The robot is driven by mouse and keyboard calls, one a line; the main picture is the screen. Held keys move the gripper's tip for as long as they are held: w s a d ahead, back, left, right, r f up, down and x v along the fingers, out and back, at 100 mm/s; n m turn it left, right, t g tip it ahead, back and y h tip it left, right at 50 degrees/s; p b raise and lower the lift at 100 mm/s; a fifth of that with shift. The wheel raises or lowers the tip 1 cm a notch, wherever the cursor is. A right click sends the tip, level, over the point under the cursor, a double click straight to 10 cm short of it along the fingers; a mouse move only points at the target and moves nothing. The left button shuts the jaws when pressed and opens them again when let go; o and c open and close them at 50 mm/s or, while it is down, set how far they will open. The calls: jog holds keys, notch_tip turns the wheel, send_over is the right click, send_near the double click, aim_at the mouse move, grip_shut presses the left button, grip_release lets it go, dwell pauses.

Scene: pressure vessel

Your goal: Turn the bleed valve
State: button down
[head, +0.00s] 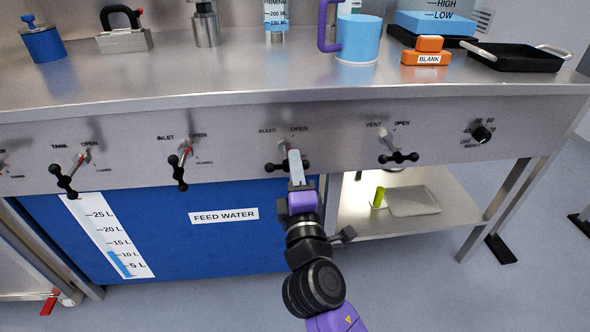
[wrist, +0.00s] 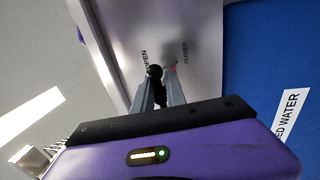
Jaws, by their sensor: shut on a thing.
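The bleed valve (head: 274,167) is on the steel front panel under the worktop, below its BLEED and OPEN labels. It has a dark handle with ball ends, partly hidden behind my gripper. My gripper (head: 294,155) reaches up to it from below and is shut on the handle. In the wrist view the two grey fingers of my gripper (wrist: 160,100) close on the dark handle of the bleed valve (wrist: 154,72). The OPEN and CLOSED labels and a red pointer show beside it. The pointer's exact setting is hard to tell.
The tank valve (head: 66,178) and inlet valve (head: 181,165) are to the left on the panel. The vent valve (head: 397,157) and a black knob (head: 482,133) are to the right. A blue feed water tank (head: 190,255) stands below. A lower shelf (head: 450,205) is at right.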

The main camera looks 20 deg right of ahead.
jog(key=shift+a+r, duration=0.3)
jog(key=shift+r, duration=0.1)
jog(key=c, duration=1.5)
grip_release()
jog(key=shift+o, duration=0.2)
jog(key=shift+d+f, duration=0.1)
jog(key=shift+f, duration=0.15)
jog(key=v, duration=0.7)
jog(key=shift+s, duration=0.4)
